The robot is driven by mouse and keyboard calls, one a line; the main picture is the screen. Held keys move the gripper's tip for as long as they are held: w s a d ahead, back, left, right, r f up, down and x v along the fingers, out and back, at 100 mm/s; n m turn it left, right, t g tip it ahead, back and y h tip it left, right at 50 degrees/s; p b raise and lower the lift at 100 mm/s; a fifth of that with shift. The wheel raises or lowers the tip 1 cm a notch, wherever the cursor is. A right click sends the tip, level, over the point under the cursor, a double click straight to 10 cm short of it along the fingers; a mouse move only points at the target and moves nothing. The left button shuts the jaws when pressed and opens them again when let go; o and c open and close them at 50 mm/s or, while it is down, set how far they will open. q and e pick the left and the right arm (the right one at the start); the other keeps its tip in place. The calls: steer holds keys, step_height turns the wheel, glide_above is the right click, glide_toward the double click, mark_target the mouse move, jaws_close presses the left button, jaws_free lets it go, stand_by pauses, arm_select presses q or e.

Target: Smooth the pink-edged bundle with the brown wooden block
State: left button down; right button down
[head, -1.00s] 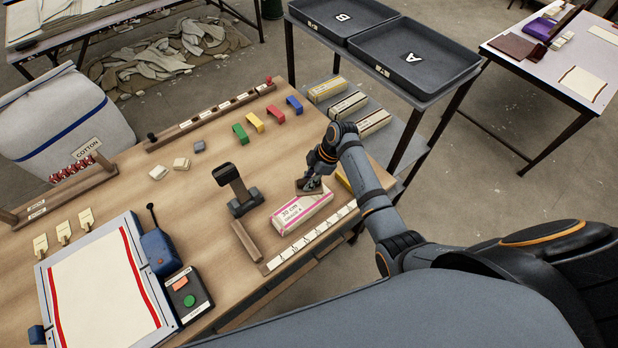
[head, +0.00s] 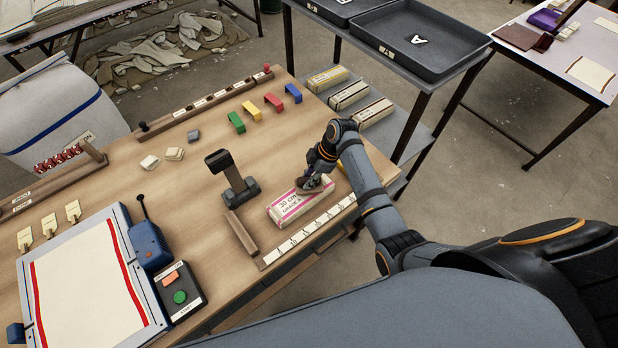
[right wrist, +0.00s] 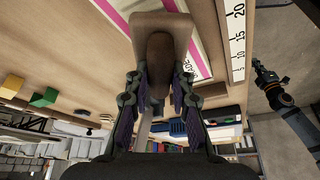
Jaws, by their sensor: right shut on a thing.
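The pink-edged bundle (head: 287,206), a pale pack labelled 30 CM, lies on the wooden table along the number strip. My right gripper (head: 318,183) is at its far right end, shut on the handle of the brown wooden block (right wrist: 160,20). In the right wrist view the fingers grip the dark brown handle from both sides, and the block's flat part overlaps the bundle's pink-striped face (right wrist: 204,55). Whether the block touches the bundle is unclear. My left gripper (right wrist: 263,75) shows small at the right of the right wrist view; its opening cannot be made out.
A dark upright stand (head: 238,185) and a wooden bar (head: 241,232) are left of the bundle. The number strip (head: 310,230) runs along its near side. Coloured bridge-shaped pieces (head: 252,112) stand farther back. A shelf with more packs (head: 348,95) is beyond the table.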

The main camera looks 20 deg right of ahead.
steer(key=shift+f+b, duration=0.55)
steer(key=shift+f, duration=0.35)
stand_by(0.4)
